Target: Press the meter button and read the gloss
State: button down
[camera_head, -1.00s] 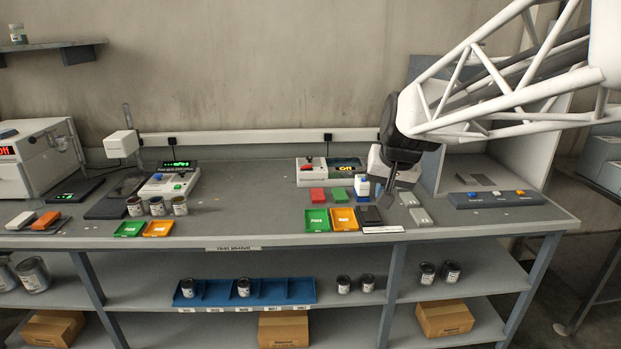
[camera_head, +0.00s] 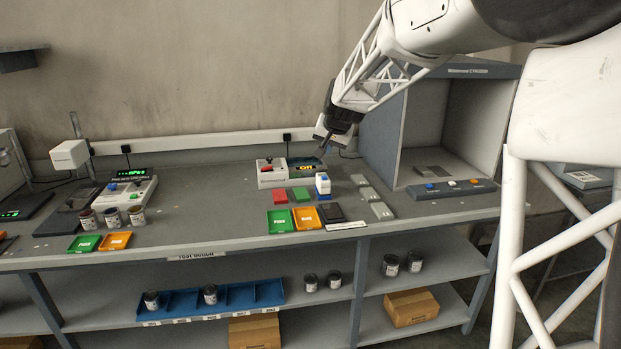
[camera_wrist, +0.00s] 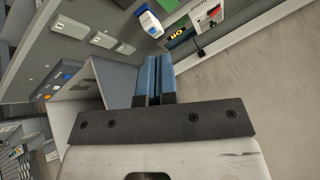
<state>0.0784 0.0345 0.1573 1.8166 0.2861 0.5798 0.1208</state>
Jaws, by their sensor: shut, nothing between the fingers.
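A white instrument (camera_head: 271,174) with a red control stands at the back of the bench. A small white and blue device (camera_head: 323,184) stands in front of the display, and appears in the wrist view (camera_wrist: 150,22). I cannot tell which part is the meter button. My gripper (camera_head: 323,150) is above and behind the display, apart from it. Its blue fingers (camera_wrist: 154,80) are shut and empty.
Grey pads (camera_head: 370,194) lie right, before a grey booth (camera_head: 385,125). Small cans (camera_head: 112,217) stand left.

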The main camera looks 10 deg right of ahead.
jog(key=w+d+f+m+t, duration=0.1)
jog(key=w+d+f, duration=0.1)
jog(key=w, duration=0.6)
jog(key=w+d+f+m, duration=0.1)
jog(key=w+f, duration=0.1)
jog(key=w, duration=0.6)
jog(key=m+t, duration=0.1)
jog(key=t, duration=0.1)
send_over(326, 177)
notch_tip(326, 177, down, 7)
jog(key=shift+w, duration=0.15)
jog(key=shift+f, duration=0.15)
jog(key=shift+f, duration=4.25)
jog(key=shift+f, duration=0.85)
jog(key=shift+r, duration=0.85)
